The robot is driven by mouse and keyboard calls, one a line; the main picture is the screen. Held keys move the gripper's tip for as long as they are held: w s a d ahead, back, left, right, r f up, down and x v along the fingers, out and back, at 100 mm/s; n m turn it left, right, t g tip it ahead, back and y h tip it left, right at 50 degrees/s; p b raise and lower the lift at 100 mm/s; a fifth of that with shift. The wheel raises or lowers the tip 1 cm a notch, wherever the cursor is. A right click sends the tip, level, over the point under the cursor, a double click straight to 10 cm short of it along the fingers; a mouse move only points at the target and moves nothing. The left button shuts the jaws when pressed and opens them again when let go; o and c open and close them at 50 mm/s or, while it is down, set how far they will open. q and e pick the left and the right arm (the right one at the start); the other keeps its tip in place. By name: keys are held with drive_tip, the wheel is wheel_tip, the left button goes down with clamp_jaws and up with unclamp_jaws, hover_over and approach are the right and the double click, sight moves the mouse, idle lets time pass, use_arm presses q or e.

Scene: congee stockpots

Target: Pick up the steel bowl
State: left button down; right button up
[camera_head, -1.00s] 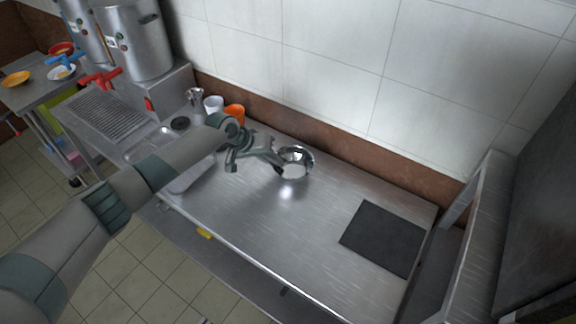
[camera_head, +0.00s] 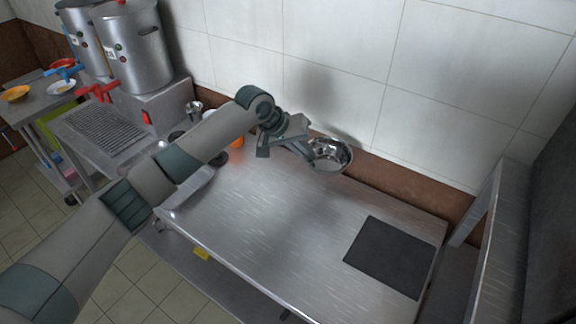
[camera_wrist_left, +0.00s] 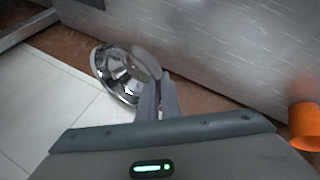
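The steel bowl (camera_head: 331,155) is shiny and round. It is held up above the steel counter (camera_head: 270,215), near the tiled wall. My left gripper (camera_head: 308,150) is at the bowl's left rim and looks shut on it. In the left wrist view the bowl (camera_wrist_left: 120,76) hangs at the tips of my left gripper's fingers (camera_wrist_left: 157,88), with its rim between them. The fingertips are partly hidden by the bowl. My right gripper is in neither view.
A black mat (camera_head: 391,257) lies on the right of the counter. An orange cup (camera_head: 236,141) stands behind my left arm and also shows in the left wrist view (camera_wrist_left: 306,126). Large stockpots (camera_head: 133,48) stand at the back left. The counter's middle is clear.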

sight(315, 163)
use_arm(q)
drive_tip(key=shift+d+r+b, duration=0.2)
drive_tip(key=shift+d+r, duration=0.25)
drive_tip(key=shift+d, duration=0.25)
drive_tip(key=shift+d+r+b, duration=0.15)
drive_tip(key=shift+d+r, duration=0.25)
drive_tip(key=shift+d, duration=0.3)
drive_tip(key=shift+s+a, duration=0.1)
drive_tip(key=s+a+r, duration=0.1)
drive_tip(key=s+a, duration=0.4)
drive_tip(key=a, duration=0.4)
drive_tip(key=s+a+r+b, duration=0.1)
drive_tip(key=s+a, duration=0.5)
drive_tip(key=a, duration=0.3)
drive_tip(key=s+a+r+n+b, duration=0.1)
drive_tip(key=s+a, duration=0.5)
drive_tip(key=a, duration=0.3)
drive_tip(key=shift+s+a+r, duration=0.25)
drive_tip(key=shift+a, duration=0.15)
